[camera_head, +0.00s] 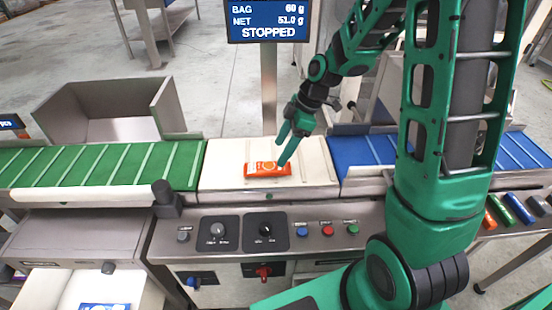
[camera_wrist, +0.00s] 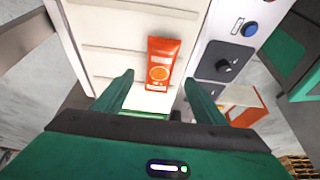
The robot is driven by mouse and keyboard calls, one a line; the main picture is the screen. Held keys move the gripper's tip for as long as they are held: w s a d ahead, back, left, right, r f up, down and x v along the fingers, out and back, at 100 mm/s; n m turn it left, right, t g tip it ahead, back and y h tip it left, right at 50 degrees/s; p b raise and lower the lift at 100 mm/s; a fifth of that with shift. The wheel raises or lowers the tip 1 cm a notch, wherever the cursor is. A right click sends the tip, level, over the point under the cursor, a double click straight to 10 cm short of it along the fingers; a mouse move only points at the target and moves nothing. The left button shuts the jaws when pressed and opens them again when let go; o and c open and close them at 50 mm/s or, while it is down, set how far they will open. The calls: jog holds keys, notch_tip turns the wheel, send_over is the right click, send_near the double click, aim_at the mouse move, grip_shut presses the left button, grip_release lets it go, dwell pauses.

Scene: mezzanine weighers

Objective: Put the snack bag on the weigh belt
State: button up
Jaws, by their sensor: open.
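The snack bag (camera_head: 267,169), orange with a round orange-slice print, lies flat on the white weigh belt (camera_head: 225,177) between the green and blue belts. It also shows in the wrist view (camera_wrist: 161,62), lying on the pale belt (camera_wrist: 108,62) near the panel side. My gripper (camera_head: 283,151) is open, with its fingertips just above and beside the bag in the head view. In the wrist view the two green fingers (camera_wrist: 157,88) are spread apart, with the bag beyond and between their tips. The gripper holds nothing. Contact with the bag cannot be told.
A display (camera_head: 268,20) reads BAG 60 g, NET 51.0 g, STOPPED. A green belt (camera_head: 100,165) adjoins at left and a blue belt (camera_head: 375,150) at right. A control panel (camera_head: 265,230) with knobs and buttons runs along the front. An open grey bin (camera_head: 110,130) stands behind the green belt.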

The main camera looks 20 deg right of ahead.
jog(key=shift+v, duration=2.3)
jog(key=shift+s, duration=0.1)
jog(key=s+d+r+m+h, duration=0.1)
jog(key=s+d+r+m, duration=0.1)
jog(key=s+d+m, duration=0.2)
jog(key=s+d+r+m+g+h, duration=0.1)
jog(key=s+d+m, duration=0.4)
jog(key=s+m, duration=0.5)
jog(key=s+d+r+m+h, duration=0.2)
jog(key=s+m, duration=0.4)
jog(key=s, duration=0.7)
jog(key=d+r, duration=0.1)
jog(key=d, duration=0.1)
jog(key=shift+s+d+r+m+g, duration=0.2)
jog(key=shift+s+d+m+g, duration=0.1)
jog(key=shift+s+d+m, duration=0.1)
jog(key=shift+w, duration=0.1)
